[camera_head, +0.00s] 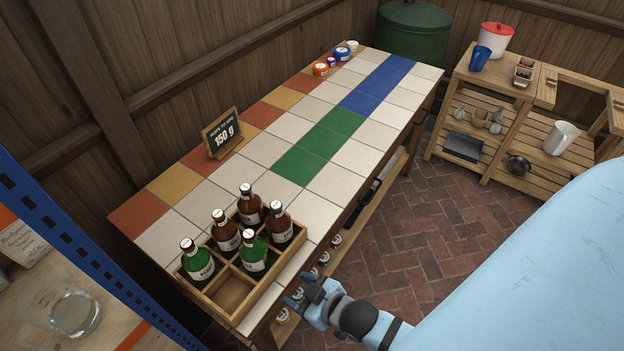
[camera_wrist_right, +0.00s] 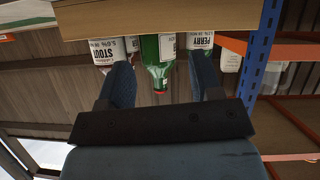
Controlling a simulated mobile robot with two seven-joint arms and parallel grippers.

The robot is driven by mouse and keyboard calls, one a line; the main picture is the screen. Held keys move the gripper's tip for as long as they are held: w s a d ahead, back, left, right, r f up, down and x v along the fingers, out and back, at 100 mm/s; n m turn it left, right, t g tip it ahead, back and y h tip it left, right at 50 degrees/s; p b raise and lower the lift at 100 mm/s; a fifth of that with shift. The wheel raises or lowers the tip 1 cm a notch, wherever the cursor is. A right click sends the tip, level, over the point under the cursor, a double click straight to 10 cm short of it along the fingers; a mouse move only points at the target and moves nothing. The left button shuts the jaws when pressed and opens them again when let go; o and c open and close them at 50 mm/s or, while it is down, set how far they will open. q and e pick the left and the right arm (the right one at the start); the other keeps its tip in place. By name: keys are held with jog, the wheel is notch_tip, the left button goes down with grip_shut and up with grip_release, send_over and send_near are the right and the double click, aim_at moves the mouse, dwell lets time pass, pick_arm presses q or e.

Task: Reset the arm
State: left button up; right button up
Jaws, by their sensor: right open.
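My right gripper (camera_head: 303,289) is open and empty in the head view, low beside the near right edge of the tiled counter. It is apart from the wooden crate (camera_head: 236,318), to the right of it. In the right wrist view the fingers of my right gripper (camera_wrist_right: 160,72) stand apart with nothing held between them. Beyond them show a green bottle (camera_wrist_right: 158,82) and labelled bottles against a wooden edge (camera_wrist_right: 165,17). My left gripper is not in view.
The crate holds several green and brown bottles (camera_head: 252,255). A sign reading 150 g (camera_head: 222,133) and small jars (camera_head: 320,70) stand along the counter's back. A blue rack (camera_head: 75,258) is at left. Brick floor (camera_head: 425,230) is clear between the counter and wooden shelves (camera_head: 460,95).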

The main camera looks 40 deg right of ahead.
jog(key=shift+m+g, duration=0.6)
jog(key=shift+m, duration=0.3)
jog(key=s+f, duration=0.1)
jog(key=s+d+f, duration=0.1)
jog(key=s, duration=0.1)
jog(key=shift+d+f, duration=0.2)
jog(key=shift+f, duration=0.1)
